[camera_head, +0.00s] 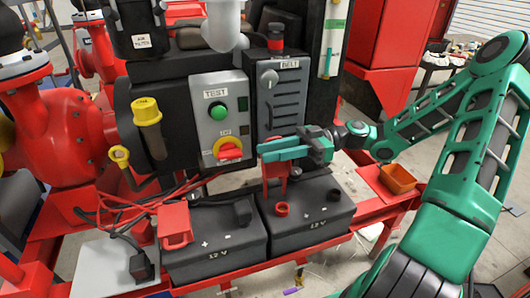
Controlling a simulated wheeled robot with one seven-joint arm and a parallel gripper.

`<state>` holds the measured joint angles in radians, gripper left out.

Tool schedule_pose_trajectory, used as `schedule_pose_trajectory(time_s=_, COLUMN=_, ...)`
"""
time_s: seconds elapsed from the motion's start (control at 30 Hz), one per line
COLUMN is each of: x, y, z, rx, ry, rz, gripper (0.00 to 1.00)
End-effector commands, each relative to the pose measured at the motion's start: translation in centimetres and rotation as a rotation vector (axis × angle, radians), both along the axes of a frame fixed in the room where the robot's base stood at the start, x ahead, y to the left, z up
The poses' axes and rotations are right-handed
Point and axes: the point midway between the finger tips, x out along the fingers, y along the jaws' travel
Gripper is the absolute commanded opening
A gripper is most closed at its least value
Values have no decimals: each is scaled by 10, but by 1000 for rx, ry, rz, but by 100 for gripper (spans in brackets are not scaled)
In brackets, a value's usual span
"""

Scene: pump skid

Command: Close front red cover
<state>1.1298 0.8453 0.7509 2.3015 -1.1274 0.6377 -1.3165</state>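Two black 12 V batteries stand on the red skid frame: a left one (213,242) and a right one (308,212). A red cover (174,225) sits at the left end of the left battery, with red cables near it. Another red cover (275,172) stands raised at the back of the right battery, behind a red terminal ring (282,210). Which one is the front cover I cannot tell for certain. My gripper (260,151) is teal and points left, over the raised cover's top and partly hiding it. Its fingers lie close together, with nothing visible between them.
A grey TEST panel (218,117) with a green button and red knob, and a dark BELT panel (283,95), rise behind the batteries. A yellow-capped tube (147,112) stands left. An orange bin (397,179) sits right. Red pump housings fill the left side.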

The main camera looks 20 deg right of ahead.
Motion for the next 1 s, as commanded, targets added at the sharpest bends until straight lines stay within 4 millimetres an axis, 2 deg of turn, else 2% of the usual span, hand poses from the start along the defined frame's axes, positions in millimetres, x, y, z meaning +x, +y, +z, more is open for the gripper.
schedule_pose_trajectory(time_s=0.2, x=0, y=16, z=0, rx=-1, ry=0, rz=0, gripper=27)
schedule_pose_trajectory(time_s=0.5, x=0, y=17, z=0, rx=-1, ry=0, rz=-1, gripper=27)
schedule_pose_trajectory(time_s=0.6, x=0, y=17, z=0, rx=-1, ry=0, rz=-1, gripper=3)
schedule_pose_trajectory(time_s=0.63, x=0, y=17, z=0, rx=-1, ry=1, rz=-1, gripper=0)
schedule_pose_trajectory(time_s=1.0, x=0, y=17, z=0, rx=-1, ry=1, rz=-1, gripper=0)
